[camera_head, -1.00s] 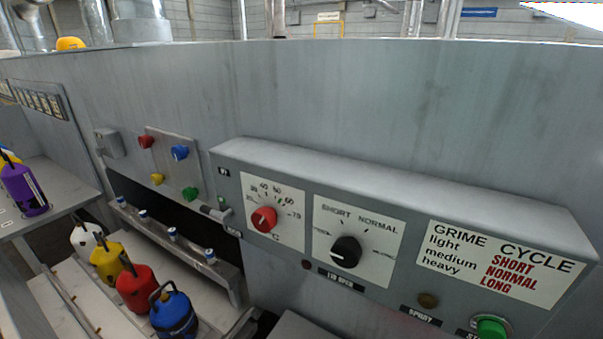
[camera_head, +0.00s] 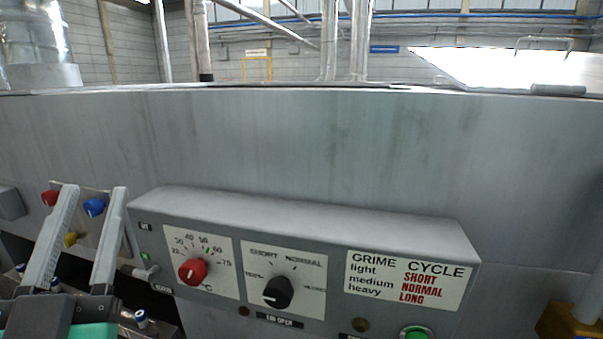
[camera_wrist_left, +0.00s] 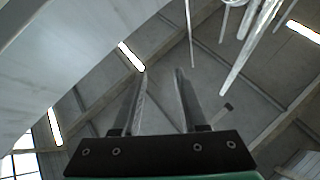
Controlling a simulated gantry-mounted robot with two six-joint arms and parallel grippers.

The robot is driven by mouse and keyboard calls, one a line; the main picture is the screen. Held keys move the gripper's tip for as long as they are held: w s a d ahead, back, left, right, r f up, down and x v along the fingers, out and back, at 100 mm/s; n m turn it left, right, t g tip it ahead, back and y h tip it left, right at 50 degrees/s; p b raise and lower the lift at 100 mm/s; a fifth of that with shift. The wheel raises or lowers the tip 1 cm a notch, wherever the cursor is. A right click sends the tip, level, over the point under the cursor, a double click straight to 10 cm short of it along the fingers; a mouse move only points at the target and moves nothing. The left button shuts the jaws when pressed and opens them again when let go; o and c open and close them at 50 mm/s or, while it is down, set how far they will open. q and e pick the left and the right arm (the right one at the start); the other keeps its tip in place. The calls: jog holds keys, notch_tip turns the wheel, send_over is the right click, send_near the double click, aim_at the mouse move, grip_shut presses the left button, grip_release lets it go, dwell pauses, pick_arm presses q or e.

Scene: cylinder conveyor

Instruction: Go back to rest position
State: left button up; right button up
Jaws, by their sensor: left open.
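My left gripper (camera_head: 92,190) is at the lower left of the head view, its two grey fingers pointing up and spread apart with nothing between them. It is in front of the left end of the control panel (camera_head: 300,212) and partly covers the coloured knobs. In the left wrist view the gripper (camera_wrist_left: 160,72) is also open and empty, with the ceiling and roof beams behind it. My right gripper is not in view.
The panel has a red temperature knob (camera_head: 193,271), a black cycle knob (camera_head: 278,291) and a green button (camera_head: 416,333). A red knob (camera_head: 49,198) and a blue knob (camera_head: 94,207) are at the left. A yellow object (camera_head: 568,322) is at the lower right.

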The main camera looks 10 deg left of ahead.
pick_arm(q)
jog(key=s+d+r+m+t+h+p, duration=0.1)
jog(key=s+d+r+t+h+p, duration=0.15)
jog(key=d+r+h, duration=0.2)
jog(key=s+d+r+m+t+h+p, duration=0.1)
jog(key=s+d+r+h, duration=0.2)
jog(key=r+h, duration=0.3)
notch_tip(320, 180, up, 34)
jog(key=p, duration=3.4)
jog(key=shift+a, duration=0.15)
